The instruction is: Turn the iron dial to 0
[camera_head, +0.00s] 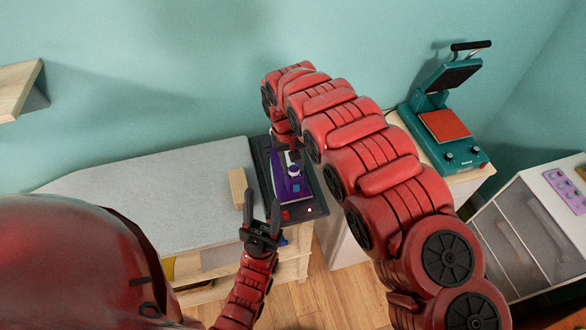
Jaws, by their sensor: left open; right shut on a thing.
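A purple and white iron (296,188) sits on a dark tray (262,165) at the right end of the ironing surface. A pale round dial (294,171) shows on top of the iron. My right arm arches over from the right, and its gripper (291,152) points down at the back part of the iron, shut on it. The exact contact is small and partly hidden by the gripper. My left gripper (262,207) is open and empty, in front of the tray, with its two dark fingers apart and pointing up in the picture.
A grey ironing surface (150,195) lies left of the tray, with a small wooden block (238,188) near its right end. A teal heat press (430,115) stands open on a stand at the right.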

